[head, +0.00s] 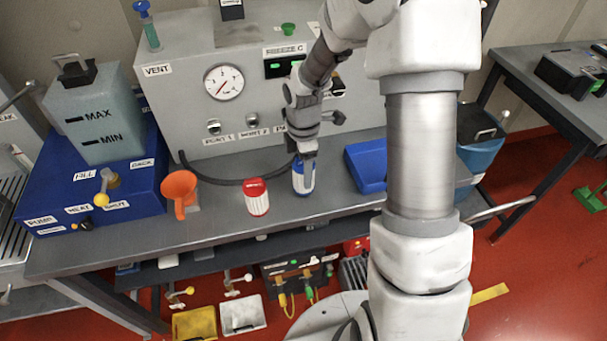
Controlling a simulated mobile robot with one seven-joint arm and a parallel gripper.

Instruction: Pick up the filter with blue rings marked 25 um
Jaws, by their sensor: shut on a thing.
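The filter with blue rings (303,179) is a white cylinder with blue bands. It stands on the grey bench, or just above it; I cannot tell which. My gripper (306,158) is over its top and shut on it, and hides the upper part. The 25 um marking is too small to read. A similar filter with red rings (256,198) stands upright on the bench to the left, apart from my gripper.
An orange funnel (179,190) stands farther left, by the blue pump box (140,185). A blue bin (367,165) is right of the filter. The grey panel with a gauge (222,83) and a black hose (235,181) lie behind. Bare bench (225,222) shows in front.

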